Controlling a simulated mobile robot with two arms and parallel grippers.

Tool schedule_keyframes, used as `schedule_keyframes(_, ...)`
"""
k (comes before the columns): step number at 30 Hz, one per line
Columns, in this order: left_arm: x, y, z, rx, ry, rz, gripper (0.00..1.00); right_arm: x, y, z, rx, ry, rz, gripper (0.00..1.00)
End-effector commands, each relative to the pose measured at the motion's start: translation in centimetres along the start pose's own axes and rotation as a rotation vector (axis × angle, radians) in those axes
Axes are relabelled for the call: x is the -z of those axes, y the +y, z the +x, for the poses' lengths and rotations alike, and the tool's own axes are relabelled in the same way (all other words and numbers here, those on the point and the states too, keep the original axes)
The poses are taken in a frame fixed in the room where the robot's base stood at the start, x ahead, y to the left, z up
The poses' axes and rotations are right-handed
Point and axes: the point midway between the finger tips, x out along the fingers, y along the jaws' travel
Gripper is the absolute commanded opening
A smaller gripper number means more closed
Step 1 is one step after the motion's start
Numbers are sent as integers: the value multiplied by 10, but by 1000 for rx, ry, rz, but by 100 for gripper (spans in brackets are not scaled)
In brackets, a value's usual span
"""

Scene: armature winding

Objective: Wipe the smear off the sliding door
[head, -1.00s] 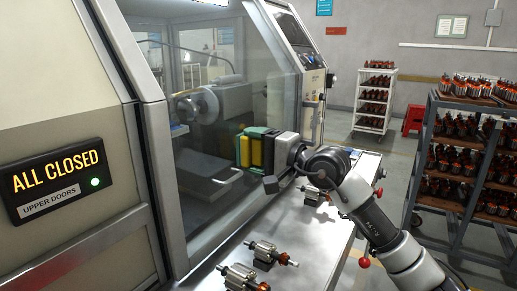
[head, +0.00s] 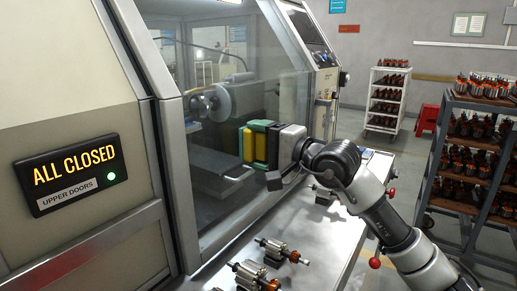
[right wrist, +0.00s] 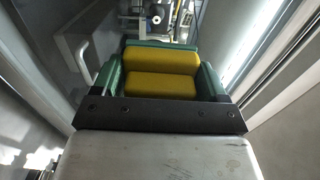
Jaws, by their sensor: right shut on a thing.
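The sliding door (head: 225,105) is a large glass pane in a grey metal frame on the machine front. My right gripper (head: 257,141) is at the lower right part of the pane, its green fingers shut on a yellow sponge-like block (head: 261,149). In the right wrist view the yellow block (right wrist: 161,86) sits between the green fingers (right wrist: 160,72). A second yellow and green shape beyond it looks like its reflection in the glass. The block is at or very near the pane; contact cannot be told. I cannot make out a smear. My left gripper is out of view.
Several wound armatures (head: 276,250) lie on the grey ledge below the door. An "ALL CLOSED" sign (head: 68,172) with a green light is on the left panel. A rack of armatures (head: 470,165) stands at right, a white trolley (head: 388,98) and red stool (head: 427,118) behind.

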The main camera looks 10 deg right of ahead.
Motion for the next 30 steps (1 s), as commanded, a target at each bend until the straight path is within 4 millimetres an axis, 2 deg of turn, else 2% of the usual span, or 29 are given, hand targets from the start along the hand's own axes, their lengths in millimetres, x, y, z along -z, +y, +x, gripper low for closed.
schedule_keyframes(9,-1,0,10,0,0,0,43,29,1,0,0,3,0,45)
schedule_keyframes(17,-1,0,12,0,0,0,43,38,1,0,0,3,1,45)
schedule_keyframes(30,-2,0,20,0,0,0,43,71,1,0,0,2,2,45)
